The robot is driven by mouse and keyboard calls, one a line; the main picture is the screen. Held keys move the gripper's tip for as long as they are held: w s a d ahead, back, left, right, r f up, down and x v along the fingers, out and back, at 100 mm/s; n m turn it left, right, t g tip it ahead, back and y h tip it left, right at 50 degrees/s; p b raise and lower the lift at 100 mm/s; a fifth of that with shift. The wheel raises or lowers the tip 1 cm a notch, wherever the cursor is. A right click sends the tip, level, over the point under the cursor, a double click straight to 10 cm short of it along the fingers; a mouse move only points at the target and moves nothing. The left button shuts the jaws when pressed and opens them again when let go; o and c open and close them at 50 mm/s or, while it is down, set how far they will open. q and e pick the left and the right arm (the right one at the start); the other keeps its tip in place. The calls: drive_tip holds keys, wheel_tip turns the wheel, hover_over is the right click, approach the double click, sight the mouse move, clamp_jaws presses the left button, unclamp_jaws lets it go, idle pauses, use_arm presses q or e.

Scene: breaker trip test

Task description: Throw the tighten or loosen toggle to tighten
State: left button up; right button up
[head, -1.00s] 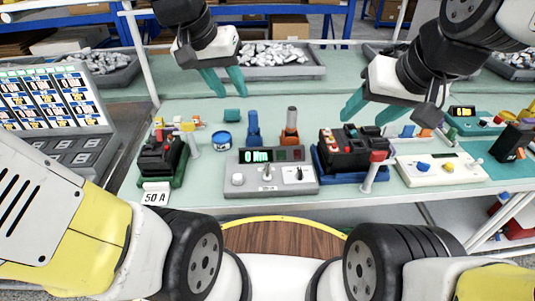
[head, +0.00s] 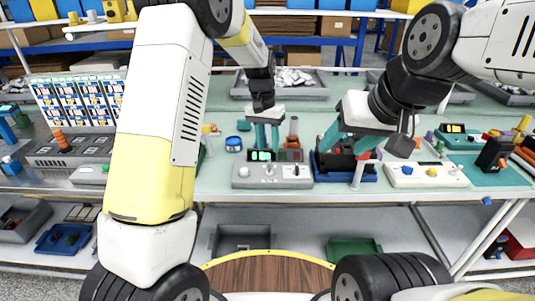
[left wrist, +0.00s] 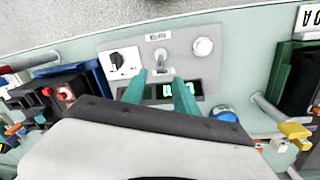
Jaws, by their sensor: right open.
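The grey control box (head: 245,183) sits at the bench's front edge with a green lit display (head: 261,155). Its small metal toggle (head: 269,168) stands in the middle of the panel, between a white knob (head: 243,172) and a black selector (head: 296,170). In the left wrist view the toggle (left wrist: 161,58) shows upside down, with small labels too blurred to read. My left gripper (head: 264,148) is open above the box; in the left wrist view its teal fingertips (left wrist: 160,74) lie on either side of the toggle's line, apart from it. My right gripper (head: 338,148) is open above the black breaker.
The black breaker (head: 338,162) on a blue base stands right of the box. A white box (head: 425,174) with coloured knobs is further right. Bins (head: 285,88) line the back.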

sight(270, 160)
use_arm(q)
drive_tip(key=f, duration=0.6)
drive_tip(key=shift+s+d+f, duration=0.1)
drive_tip(key=shift+d+f, duration=0.15)
drive_tip(key=shift+f, duration=0.15)
clamp_jaws()
